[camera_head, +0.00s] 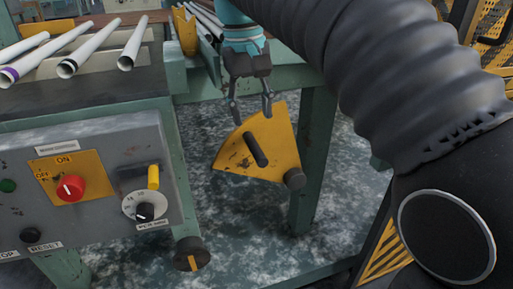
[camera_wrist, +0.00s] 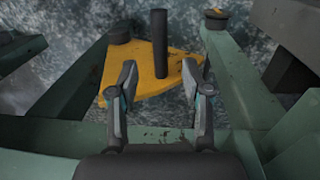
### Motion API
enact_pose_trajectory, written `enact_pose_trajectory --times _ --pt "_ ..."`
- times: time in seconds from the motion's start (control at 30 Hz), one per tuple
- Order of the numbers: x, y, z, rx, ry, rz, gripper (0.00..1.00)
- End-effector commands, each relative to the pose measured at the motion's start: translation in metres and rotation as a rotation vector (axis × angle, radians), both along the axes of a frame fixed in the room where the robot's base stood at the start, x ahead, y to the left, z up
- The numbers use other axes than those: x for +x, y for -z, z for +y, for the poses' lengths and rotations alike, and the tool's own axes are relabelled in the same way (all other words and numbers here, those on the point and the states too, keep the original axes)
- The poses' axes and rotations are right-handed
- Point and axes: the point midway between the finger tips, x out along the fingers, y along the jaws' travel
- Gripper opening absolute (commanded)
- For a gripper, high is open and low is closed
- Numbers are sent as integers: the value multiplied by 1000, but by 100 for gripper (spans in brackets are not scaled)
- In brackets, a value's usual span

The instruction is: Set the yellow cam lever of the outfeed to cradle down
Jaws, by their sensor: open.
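The yellow cam lever (camera_head: 276,160) is a worn, fan-shaped plate with a dark peg handle (camera_head: 256,150) sticking out of its face. A dark round knob or pivot (camera_head: 295,179) is at its lower right corner. My gripper (camera_head: 251,108) is open and points down at the plate's upper edge, above the peg. In the wrist view the yellow plate (camera_wrist: 147,72) lies beyond the open fingers (camera_wrist: 162,85), and the peg (camera_wrist: 160,42) stands up between and past the fingertips. The peg appears apart from both fingers.
A grey control panel (camera_head: 100,145) with a red switch (camera_head: 71,187) stands at the left. A green frame leg (camera_head: 314,160) is right of the plate.

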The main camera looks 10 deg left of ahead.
Motion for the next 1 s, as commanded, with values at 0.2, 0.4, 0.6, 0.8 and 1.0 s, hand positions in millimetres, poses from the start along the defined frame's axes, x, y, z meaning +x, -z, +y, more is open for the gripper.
enact_pose_trajectory --times 0.2,0.4,0.6,0.8,1.0 --pt "1 44 -4 -2 0 3 49" --pt "3 71 -6 -1 1 2 49" --pt "4 83 -7 0 1 0 49" --pt "4 85 -7 1 1 0 49" --pt "4 84 -7 0 0 0 24"
